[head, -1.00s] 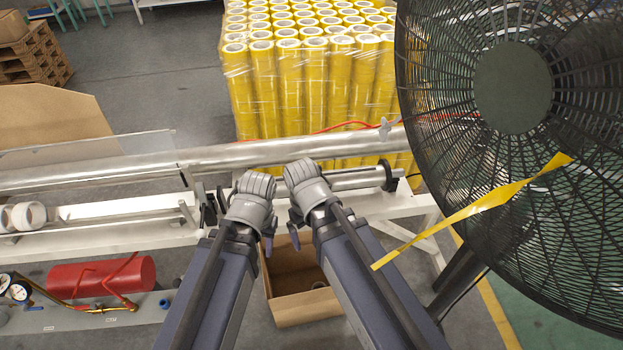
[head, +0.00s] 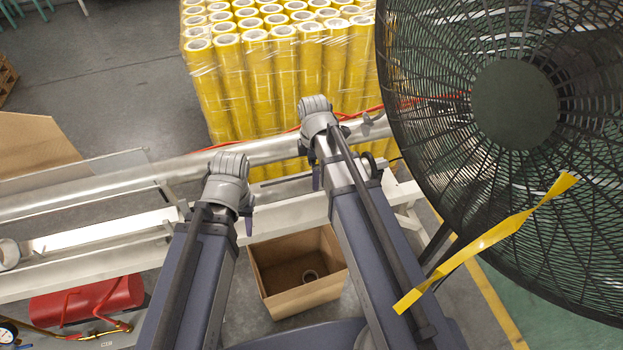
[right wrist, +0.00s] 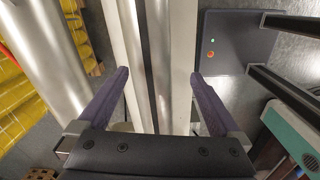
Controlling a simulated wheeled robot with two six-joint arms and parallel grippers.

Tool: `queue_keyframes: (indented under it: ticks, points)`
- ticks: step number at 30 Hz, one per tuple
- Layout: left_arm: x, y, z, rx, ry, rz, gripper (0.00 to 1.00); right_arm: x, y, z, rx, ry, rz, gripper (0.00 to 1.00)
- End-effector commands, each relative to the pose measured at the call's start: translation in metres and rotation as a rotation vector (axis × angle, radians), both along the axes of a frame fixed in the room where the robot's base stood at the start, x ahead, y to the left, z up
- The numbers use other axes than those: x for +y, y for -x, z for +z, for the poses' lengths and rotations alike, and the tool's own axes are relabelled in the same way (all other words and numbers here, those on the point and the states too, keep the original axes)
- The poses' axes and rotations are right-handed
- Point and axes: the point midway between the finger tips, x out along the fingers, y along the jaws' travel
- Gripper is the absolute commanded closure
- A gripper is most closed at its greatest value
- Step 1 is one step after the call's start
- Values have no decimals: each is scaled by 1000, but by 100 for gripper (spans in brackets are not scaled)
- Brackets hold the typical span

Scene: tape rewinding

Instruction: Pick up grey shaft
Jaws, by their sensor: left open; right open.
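My right gripper (right wrist: 160,78) is open in the right wrist view, its two purple fingers apart. A narrow metallic shaft (right wrist: 158,50) runs lengthwise between the fingers, with pale rails either side; I cannot tell the height gap. In the head view, a thin grey shaft (head: 286,180) shows in part on the white frame, just left of my right gripper (head: 316,176). The right arm hides its right part. My left gripper (head: 246,218) is open and empty, in front of the white frame and left of the shaft.
A long silver roller (head: 90,185) crosses behind both arms. A large black fan (head: 515,105) stands close on the right, with a yellow ribbon (head: 490,240). An open cardboard box (head: 305,298) lies below. Yellow tape rolls (head: 285,75) stand behind.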

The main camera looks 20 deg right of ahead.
Motion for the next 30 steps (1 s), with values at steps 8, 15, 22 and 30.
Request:
queue_keyframes:
  ticks: [8, 15, 22, 30]
  points:
    - [0, 0, 1, 0, 0, 0, 55, -3, -10, 1, 5, -2, 164, 0]
    - [0, 0, -6, 0, 0, 0, 55, -3, -10, -6, 5, -2, 170, 0]
    - [0, 0, -26, 0, 0, -1, 55, -3, -10, -26, 5, -2, 169, 0]
    - [0, 0, -29, 0, 0, -1, 55, -3, -11, -29, 5, -2, 169, 0]
